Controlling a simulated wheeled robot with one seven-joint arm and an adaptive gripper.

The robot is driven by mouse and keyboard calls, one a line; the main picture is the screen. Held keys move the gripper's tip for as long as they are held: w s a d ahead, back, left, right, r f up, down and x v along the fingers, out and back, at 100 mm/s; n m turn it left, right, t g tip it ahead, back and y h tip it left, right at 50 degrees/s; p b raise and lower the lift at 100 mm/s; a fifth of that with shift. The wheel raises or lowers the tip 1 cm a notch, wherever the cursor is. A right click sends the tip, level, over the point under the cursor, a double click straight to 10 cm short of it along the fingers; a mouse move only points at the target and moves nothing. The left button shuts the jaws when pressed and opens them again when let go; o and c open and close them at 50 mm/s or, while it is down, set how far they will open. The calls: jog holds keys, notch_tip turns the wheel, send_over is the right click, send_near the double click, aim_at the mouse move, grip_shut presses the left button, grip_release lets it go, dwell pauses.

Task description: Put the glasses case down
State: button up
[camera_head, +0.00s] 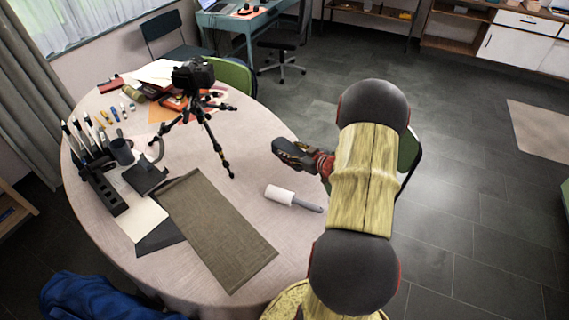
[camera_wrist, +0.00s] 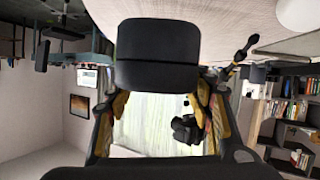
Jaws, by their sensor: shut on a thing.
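The dark glasses case (camera_head: 293,155) shows at the right edge of the round table (camera_head: 245,200) in the head view. My gripper (camera_head: 314,161) is shut on its right end. In the wrist view the black case (camera_wrist: 157,58) spans the gap between my two fingers (camera_wrist: 158,95). The pale tabletop (camera_wrist: 245,25) shows beyond it, and I cannot tell how far the case is above the surface. My arm hides part of the table's right side.
A lint roller (camera_head: 293,198) lies near the case, beside a brown cloth mat (camera_head: 215,228). A camera tripod (camera_head: 203,125) stands behind to the left. A mug (camera_head: 122,151) and pen holder (camera_head: 103,190) are far left. Bare table lies between tripod and lint roller.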

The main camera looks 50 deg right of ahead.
jog(key=w+f+b, duration=0.1)
jog(key=w+f, duration=0.2)
jog(key=shift+d+f, duration=0.1)
jog(key=shift+f, duration=0.15)
notch_tip(320, 180, down, 4)
jog(key=b, duration=0.2)
jog(key=shift+w+r+b, duration=0.15)
jog(key=shift+r+b, duration=0.1)
jog(key=shift+b, duration=0.05)
jog(key=shift+r, duration=0.1)
jog(key=o, duration=1.3)
